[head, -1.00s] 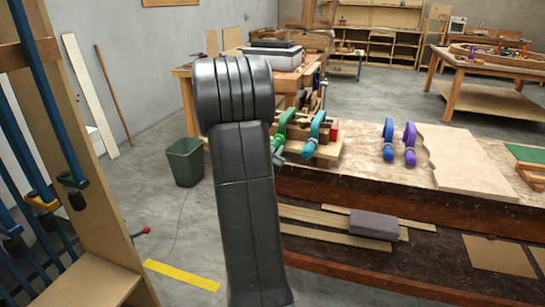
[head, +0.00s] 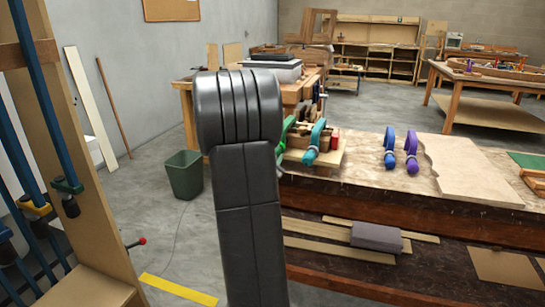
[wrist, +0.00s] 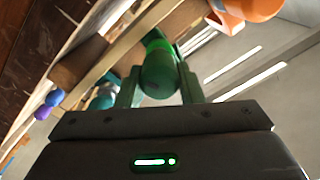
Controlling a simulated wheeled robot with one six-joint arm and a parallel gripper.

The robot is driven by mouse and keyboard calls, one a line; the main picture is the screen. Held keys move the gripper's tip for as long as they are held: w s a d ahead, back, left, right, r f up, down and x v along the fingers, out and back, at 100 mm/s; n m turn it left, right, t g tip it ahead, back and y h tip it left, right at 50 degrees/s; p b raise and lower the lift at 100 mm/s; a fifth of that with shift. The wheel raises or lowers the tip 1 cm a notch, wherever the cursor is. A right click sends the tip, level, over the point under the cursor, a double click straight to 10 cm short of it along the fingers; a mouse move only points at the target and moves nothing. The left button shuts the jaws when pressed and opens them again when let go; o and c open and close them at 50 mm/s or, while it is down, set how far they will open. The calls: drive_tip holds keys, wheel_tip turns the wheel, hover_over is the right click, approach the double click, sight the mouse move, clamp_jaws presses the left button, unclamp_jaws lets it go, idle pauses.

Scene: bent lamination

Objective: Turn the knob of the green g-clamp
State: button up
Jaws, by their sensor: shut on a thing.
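The green g-clamp (head: 287,131) stands at the left end of the workbench in the head view, mostly hidden behind my arm. In the wrist view its green knob (wrist: 158,75) sits between the two fingers of my gripper (wrist: 160,88), near the top centre. The fingers are shut on the knob, one on each side. My gripper is hidden behind my arm in the head view.
A teal clamp (head: 315,142) stands just right of the green one; it also shows in the wrist view (wrist: 106,92). Blue (head: 390,147) and purple (head: 411,152) clamps stand farther right on the bench (head: 365,172). An orange part (wrist: 252,8) is close by at the upper right of the wrist view.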

drive_tip(key=o, duration=1)
drive_tip(key=v, duration=1.4)
drive_tip(key=shift+w+d, duration=0.1)
drive_tip(key=x, duration=1.4)
